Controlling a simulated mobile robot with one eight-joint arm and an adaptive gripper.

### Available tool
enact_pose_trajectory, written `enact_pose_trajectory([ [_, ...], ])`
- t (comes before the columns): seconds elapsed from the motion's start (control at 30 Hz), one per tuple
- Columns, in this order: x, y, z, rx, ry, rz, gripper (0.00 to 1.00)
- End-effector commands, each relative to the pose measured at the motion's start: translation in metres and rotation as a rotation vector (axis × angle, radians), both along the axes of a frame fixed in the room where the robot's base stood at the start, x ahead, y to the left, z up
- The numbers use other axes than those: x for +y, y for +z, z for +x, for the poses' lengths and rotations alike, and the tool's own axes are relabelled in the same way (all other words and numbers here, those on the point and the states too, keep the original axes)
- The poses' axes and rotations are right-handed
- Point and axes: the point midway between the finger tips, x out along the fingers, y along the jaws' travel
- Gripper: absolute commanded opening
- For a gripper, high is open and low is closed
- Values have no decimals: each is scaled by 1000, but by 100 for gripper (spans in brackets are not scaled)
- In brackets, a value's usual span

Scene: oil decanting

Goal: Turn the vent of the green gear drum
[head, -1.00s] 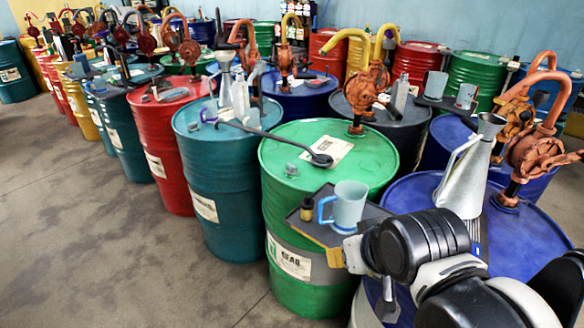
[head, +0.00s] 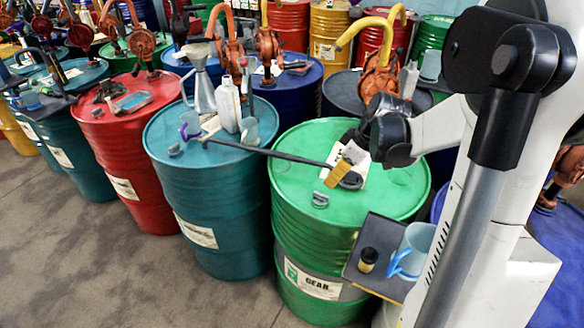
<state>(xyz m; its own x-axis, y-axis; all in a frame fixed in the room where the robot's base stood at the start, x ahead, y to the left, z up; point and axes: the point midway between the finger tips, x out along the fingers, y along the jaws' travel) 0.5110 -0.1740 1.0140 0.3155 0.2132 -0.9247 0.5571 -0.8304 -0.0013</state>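The green gear drum (head: 292,227) stands in the middle, with a GEAR label on its side. A small grey cap (head: 320,200), which looks like its vent, sits on the lid near the front left rim. A long dark tool (head: 265,150) lies from the teal drum across to the green lid, with its round end (head: 351,181) on the lid. My gripper (head: 343,172) is over the lid, right by that round end and behind the grey cap. Its yellow part shows against a white paper on the lid. The fingertips are too small and overlapped to tell open from shut.
A dark side shelf (head: 378,280) on the green drum holds a blue-handled mug (head: 412,250) and a small dark bottle (head: 368,260). The teal drum (head: 205,170) at left carries a metal can and a white bottle. Pumps rise behind.

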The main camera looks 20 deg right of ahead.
Motion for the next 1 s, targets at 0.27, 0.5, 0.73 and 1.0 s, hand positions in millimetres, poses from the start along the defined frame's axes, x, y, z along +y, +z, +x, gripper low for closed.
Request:
enact_pose_trajectory([
  [0.27,8,-43,14,0,5,0,36],
  [0.5,18,-83,28,-1,4,-1,36],
  [0.73,22,-99,33,0,2,-1,36],
  [1.0,22,-99,34,0,2,-1,36],
])
